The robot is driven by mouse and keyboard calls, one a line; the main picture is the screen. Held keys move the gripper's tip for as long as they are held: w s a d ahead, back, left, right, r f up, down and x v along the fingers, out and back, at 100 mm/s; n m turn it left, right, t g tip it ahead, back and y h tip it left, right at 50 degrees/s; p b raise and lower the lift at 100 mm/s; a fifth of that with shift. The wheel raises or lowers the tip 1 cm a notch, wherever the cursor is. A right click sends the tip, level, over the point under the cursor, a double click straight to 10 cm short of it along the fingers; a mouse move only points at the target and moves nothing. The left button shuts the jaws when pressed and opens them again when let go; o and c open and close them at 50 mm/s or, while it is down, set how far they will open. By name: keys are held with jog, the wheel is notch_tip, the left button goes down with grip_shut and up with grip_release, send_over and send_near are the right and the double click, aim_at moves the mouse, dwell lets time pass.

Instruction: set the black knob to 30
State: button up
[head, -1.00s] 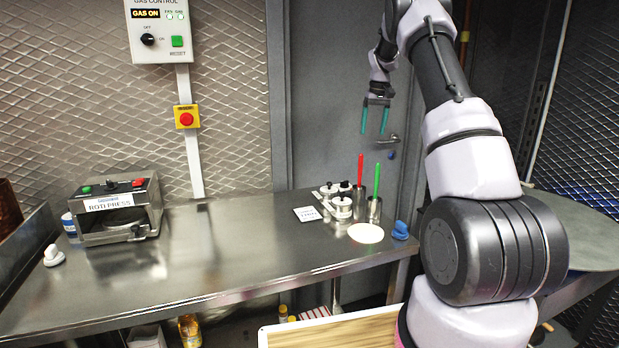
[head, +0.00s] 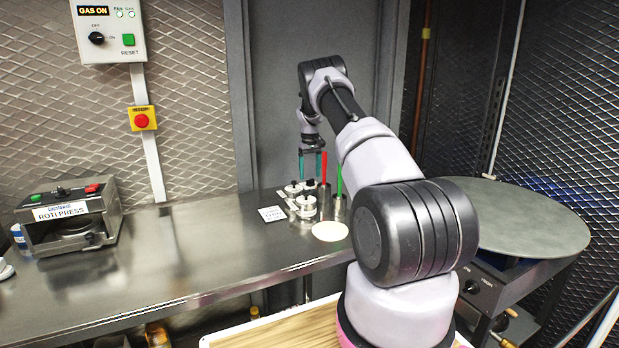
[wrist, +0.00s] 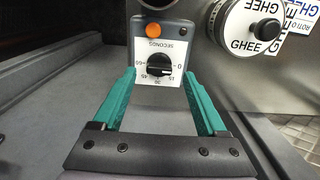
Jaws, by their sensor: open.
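The black knob (wrist: 158,65) sits on a white dial plate (wrist: 170,50) marked SECONDS, with numbers running from 0 at the right, around the bottom through 30, to 60 at the left. It appears turned roughly crosswise; I cannot tell exactly which number it points at. My gripper (wrist: 159,77) is open, its teal fingers apart on either side of the dial, with nothing between them. In the head view my gripper (head: 310,160) hangs above the ghee pots (head: 303,200), fingers down. The dial is not clear in the head view.
An orange light (wrist: 153,30) is beyond the dial, and a GHEE pot (wrist: 245,25) stands close to its right. Red and green-handled tools stand in metal cups (head: 338,207). A roti press (head: 70,215) is at the left. The counter (head: 190,250) between is clear.

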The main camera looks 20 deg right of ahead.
jog(key=shift+f, duration=0.95)
jog(key=shift+c, duration=0.3)
grip_shut()
